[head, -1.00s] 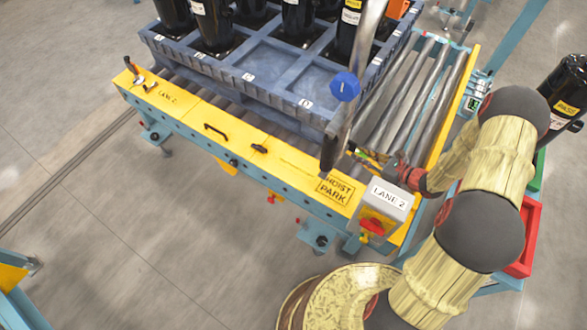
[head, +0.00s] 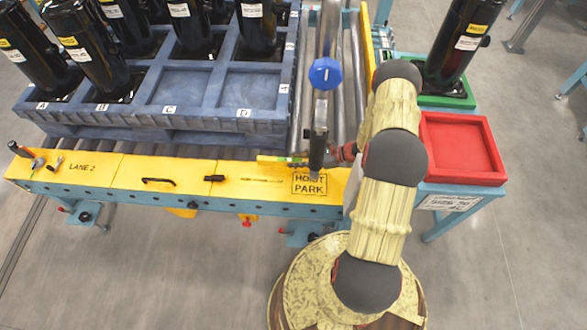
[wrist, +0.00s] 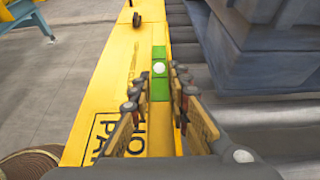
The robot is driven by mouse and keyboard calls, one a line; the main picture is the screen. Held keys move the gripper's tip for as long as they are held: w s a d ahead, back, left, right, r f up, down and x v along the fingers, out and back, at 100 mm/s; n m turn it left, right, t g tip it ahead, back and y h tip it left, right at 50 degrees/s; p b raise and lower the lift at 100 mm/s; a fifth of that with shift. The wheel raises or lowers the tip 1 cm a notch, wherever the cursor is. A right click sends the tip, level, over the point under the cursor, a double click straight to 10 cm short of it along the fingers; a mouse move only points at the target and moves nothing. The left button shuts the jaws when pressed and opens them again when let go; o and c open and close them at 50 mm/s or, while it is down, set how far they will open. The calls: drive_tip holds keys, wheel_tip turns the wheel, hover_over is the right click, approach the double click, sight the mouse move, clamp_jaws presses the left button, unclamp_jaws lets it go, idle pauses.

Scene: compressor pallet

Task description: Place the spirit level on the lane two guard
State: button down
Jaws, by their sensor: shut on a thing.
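The spirit level (head: 270,159) is a slim yellow bar with green parts. In the wrist view its green section with a white round spot (wrist: 158,68) shows between the finger pads. My gripper (head: 303,160) is shut on it and holds it lengthwise along the rear edge of the lane two guard (head: 120,172). The guard is a long yellow rail marked LANE 2 and HOIST PARK; it also shows in the wrist view (wrist: 105,85). I cannot tell whether the level touches the guard.
A black handle (head: 158,181) and a small dark latch (head: 214,178) sit on the guard. A blue pallet (head: 190,120) with black compressors stands behind; a red tray (head: 460,148) is right.

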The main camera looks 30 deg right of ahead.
drive_tip(key=shift+f+b, duration=0.65)
drive_tip(key=shift+f, duration=1.2)
drive_tip(key=shift+f, duration=0.15)
drive_tip(key=c, duration=1.7)
unclamp_jaws()
drive_tip(key=shift+r, duration=0.2)
drive_tip(key=p+v, duration=0.3)
drive_tip(key=v, duration=0.9)
drive_tip(key=shift+f, duration=0.1)
